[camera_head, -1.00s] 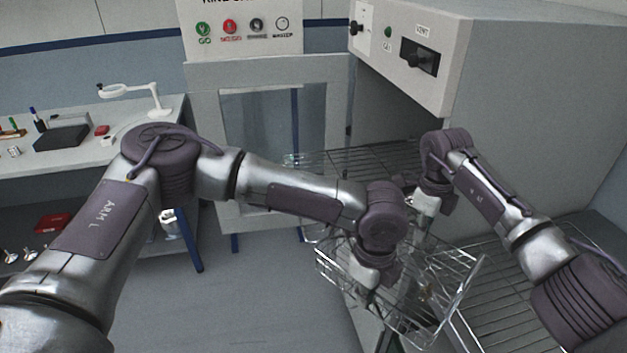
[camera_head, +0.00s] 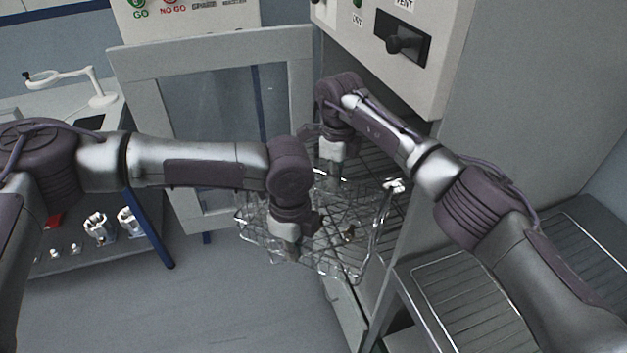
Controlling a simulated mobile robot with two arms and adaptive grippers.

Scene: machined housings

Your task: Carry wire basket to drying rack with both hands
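The wire basket (camera_head: 343,252) is a shiny open mesh basket in the middle of the head view, in front of and partly over the cabinet opening, with floor visible beneath its near side. My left gripper (camera_head: 288,243) is at the basket's near left side and appears shut on its wire. My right gripper (camera_head: 331,172) is at the far side and also appears shut on it; its fingertips are largely hidden by wire. A wire rack (camera_head: 388,168) shows inside the cabinet behind the basket. Another rack (camera_head: 480,300) lies at the lower right, under my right arm.
The grey cabinet (camera_head: 530,90) with a vent knob stands at the right. Its windowed door (camera_head: 215,110) is swung open behind my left arm. A bench (camera_head: 115,105) with a white lamp is at the left. The floor (camera_head: 220,300) at lower left is clear.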

